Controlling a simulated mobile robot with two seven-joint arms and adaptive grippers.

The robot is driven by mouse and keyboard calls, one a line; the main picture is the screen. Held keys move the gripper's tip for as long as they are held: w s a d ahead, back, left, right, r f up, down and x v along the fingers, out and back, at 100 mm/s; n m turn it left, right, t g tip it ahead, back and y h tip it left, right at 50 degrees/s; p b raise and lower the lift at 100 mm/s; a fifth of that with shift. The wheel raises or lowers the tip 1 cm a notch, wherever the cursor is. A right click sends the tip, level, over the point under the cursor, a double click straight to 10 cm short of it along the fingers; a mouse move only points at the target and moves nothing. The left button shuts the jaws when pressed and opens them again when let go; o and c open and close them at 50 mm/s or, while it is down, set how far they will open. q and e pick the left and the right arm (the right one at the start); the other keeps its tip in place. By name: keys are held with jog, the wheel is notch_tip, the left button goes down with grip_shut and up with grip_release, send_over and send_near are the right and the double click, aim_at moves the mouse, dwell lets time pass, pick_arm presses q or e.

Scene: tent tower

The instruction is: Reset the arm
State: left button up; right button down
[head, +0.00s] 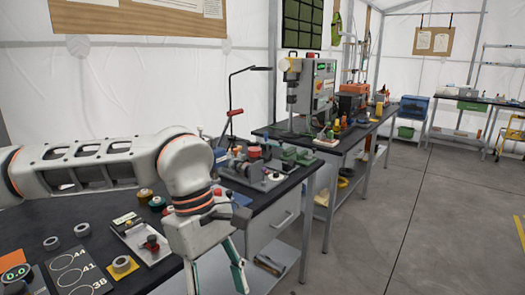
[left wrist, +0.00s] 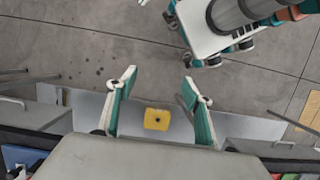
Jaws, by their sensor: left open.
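My left arm comes in from the left across the near bench in the head view. It bends down so that my left gripper (head: 214,278) hangs beyond the bench's right front edge, with its teal fingers pointing down. In the left wrist view the gripper (left wrist: 158,84) is open and nothing is held between its fingers. My right arm and gripper are not in view.
The near bench (head: 165,272) bears tape rolls (head: 52,243), a panel with a red knob (head: 152,243) and a dark fixture plate (head: 262,176). A yellow block (left wrist: 156,119) lies on a low shelf below the gripper. Grey floor (head: 420,220) at right is clear.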

pick_arm(q)
jog(key=s+d+f+g+h, duration=0.1)
jog(key=s+d+g+h, duration=0.25)
jog(key=s+d, duration=0.45)
jog(key=s+d+r+n+g+h, duration=0.35)
jog(key=d+r+n+h, duration=0.35)
jog(key=d+h, duration=0.3)
jog(key=w+a+r+n+t+h+p, duration=0.1)
jog(key=w+r+n+t+h, duration=0.1)
jog(key=w+n+t+h, duration=1.15)
jog(key=w+a+f+n+t+y, duration=0.2)
jog(key=a+f+n+t+y, duration=0.6)
jog(key=n, duration=0.5)
jog(key=w+a+f+n+t+y, duration=0.3)
jog(key=a+f+n+t+y, duration=0.15)
jog(key=f+n+y, duration=0.65)
jog(key=s+a+f+n+g+y, duration=0.3)
jog(key=s+a+f+n, duration=0.3)
jog(key=f, duration=0.7)
jog(key=s+a+f+n+g+y, duration=0.3)
jog(key=s+a+f+n, duration=0.4)
jog(key=s+a+f, duration=0.4)
notch_tip(320, 180, down, 3)
jog(key=shift+s+a+f+y+p, duration=0.1)
jog(key=shift+s+a+y+p, duration=0.2)
jog(key=shift+y, duration=0.6)
